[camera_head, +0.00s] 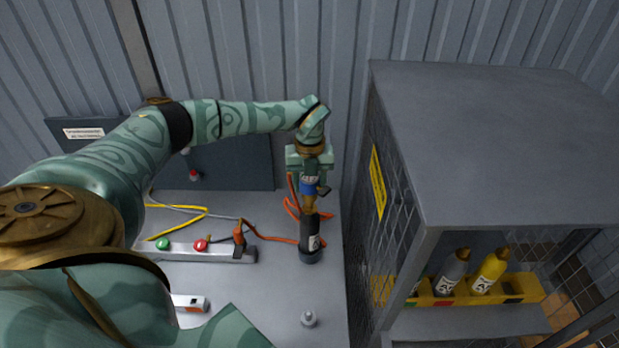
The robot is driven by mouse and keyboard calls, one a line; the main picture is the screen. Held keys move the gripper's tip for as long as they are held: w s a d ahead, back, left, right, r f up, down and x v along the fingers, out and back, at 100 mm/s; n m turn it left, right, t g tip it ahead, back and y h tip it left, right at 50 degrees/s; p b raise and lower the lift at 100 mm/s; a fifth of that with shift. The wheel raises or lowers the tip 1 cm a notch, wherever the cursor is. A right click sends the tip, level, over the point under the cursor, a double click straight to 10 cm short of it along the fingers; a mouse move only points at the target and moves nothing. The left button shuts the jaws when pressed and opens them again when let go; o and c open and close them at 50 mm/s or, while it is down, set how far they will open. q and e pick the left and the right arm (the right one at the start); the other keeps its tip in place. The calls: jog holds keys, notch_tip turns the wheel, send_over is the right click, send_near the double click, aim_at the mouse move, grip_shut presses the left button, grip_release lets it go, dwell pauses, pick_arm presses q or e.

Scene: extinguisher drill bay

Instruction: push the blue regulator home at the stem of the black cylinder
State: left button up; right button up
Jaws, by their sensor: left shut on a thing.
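The black cylinder (311,243) stands upright on the light grey bench, with a white label on its side. Its brass-coloured stem (309,204) points up. The blue regulator (309,187) is at the top of the stem, in line with it; I cannot tell whether it is fully seated. My left gripper (311,181) comes down from above and is shut on the blue regulator, hiding its upper part. My right gripper is not in view.
A rail with green (163,243) and red (201,245) knobs lies left of the cylinder, with orange and yellow hoses behind. A small grey fitting (309,319) stands in front. A mesh-sided cabinet (400,215) on the right holds a grey (450,275) and a yellow bottle (490,272).

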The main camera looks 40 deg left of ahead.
pick_arm(q)
jog(key=shift+f, duration=0.1)
dwell(0.3)
jog(key=shift+f+b, duration=0.6)
jog(key=shift+f, duration=0.5)
jog(key=shift+r+p, duration=0.1)
jog(key=shift+p, duration=0.2)
jog(key=shift+f+b, duration=0.45)
jog(key=shift+f, duration=0.4)
dwell(0.5)
jog(key=o, duration=1.1)
